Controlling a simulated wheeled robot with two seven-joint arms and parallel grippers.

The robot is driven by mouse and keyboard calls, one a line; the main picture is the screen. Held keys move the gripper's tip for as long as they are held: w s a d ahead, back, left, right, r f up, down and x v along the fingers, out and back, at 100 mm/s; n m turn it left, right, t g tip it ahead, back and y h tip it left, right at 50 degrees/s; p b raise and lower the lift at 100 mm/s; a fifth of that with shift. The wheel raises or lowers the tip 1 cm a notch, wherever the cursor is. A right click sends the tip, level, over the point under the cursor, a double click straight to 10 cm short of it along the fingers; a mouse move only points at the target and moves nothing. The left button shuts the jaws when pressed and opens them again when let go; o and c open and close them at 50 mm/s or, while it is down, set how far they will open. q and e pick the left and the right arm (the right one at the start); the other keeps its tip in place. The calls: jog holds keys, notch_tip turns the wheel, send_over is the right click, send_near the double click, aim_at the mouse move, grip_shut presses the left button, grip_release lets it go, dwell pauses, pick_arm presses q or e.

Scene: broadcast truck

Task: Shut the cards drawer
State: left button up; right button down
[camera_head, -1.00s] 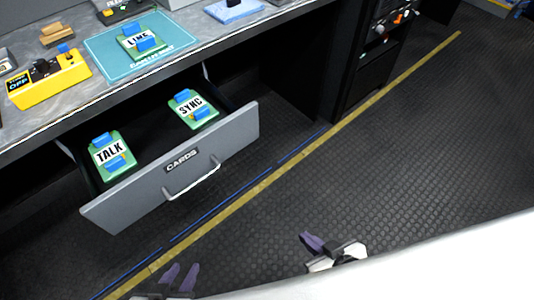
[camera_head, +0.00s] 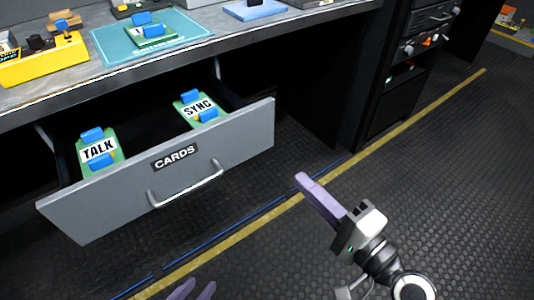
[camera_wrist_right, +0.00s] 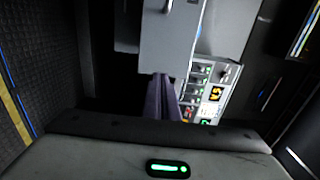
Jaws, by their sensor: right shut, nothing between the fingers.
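The cards drawer (camera_head: 110,200) is pulled out from under the desk. Its grey front carries a CARDS label and a bar handle (camera_head: 186,190). A green TALK card (camera_head: 98,152) and a green SYNC card (camera_head: 200,108) lie inside it. My right gripper (camera_head: 303,182) is shut and empty, to the right of the drawer front and apart from it. Its purple fingers also show in the right wrist view (camera_wrist_right: 162,102), before a grey panel that I cannot identify for sure. My left gripper (camera_head: 193,292) shows only its two fingertips, with a gap between them, below the drawer at the bottom edge.
The desk top (camera_head: 60,92) above the drawer holds a yellow box (camera_head: 45,70), a teal mat (camera_head: 105,40) with another green card (camera_head: 152,33), and a blue pad (camera_head: 255,10). A dark equipment rack (camera_head: 395,105) stands at the right. The floor before the drawer is clear.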

aim_at(257, 138)
jog(key=x, duration=1.3)
jog(key=shift+w+a+p, duration=0.1)
jog(key=shift+a+p, duration=0.05)
jog(key=shift+p, duration=0.2)
